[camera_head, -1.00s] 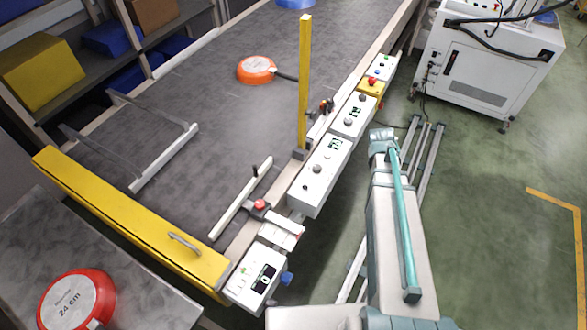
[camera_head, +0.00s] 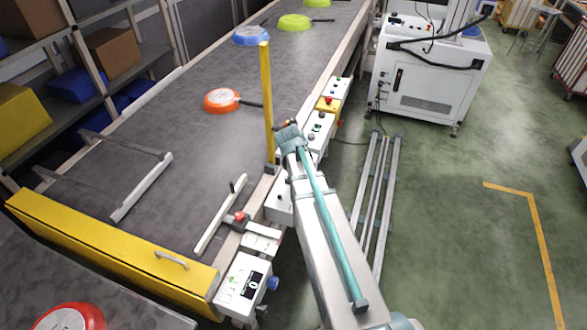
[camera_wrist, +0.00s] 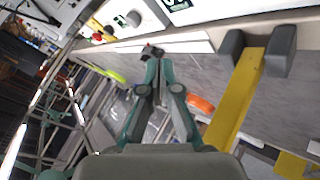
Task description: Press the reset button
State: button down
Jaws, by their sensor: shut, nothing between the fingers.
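My gripper (camera_wrist: 154,60) shows in the wrist view with its teal fingers together and nothing between them. In the head view, the end of my arm is beside the yellow post, over the row of control boxes, and the fingertips are not clear. The far white control box (camera_head: 338,88) carries small buttons. Closer is a yellow box (camera_head: 328,103) with a red button, also in the wrist view (camera_wrist: 96,27). A white box with a display (camera_head: 318,130) comes after it, partly behind my arm. I cannot read which button is reset.
The yellow post (camera_head: 267,100) stands close to my arm; it crosses the wrist view's right side (camera_wrist: 236,100). An orange pan (camera_head: 221,100), a blue pan (camera_head: 251,35) and green pans lie on the grey conveyor (camera_head: 150,120). A display box (camera_head: 246,285) with a blue knob is at the near end.

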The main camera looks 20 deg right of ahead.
jog(key=shift+f, duration=0.1)
notch_tip(320, 180, down, 8)
jog(key=b, duration=0.4)
jog(key=shift+f+b, duration=0.35)
jog(key=shift+b, duration=0.15)
dwell(1.3)
jog(key=shift+f+b, duration=0.4)
jog(key=shift+b, duration=0.05)
jog(key=shift+f+b, duration=0.45)
jog(key=shift+f, duration=0.05)
dwell(0.7)
dwell(0.3)
jog(key=shift+r+p, duration=0.5)
jog(key=shift+r, duration=0.45)
jog(key=shift+r, duration=0.1)
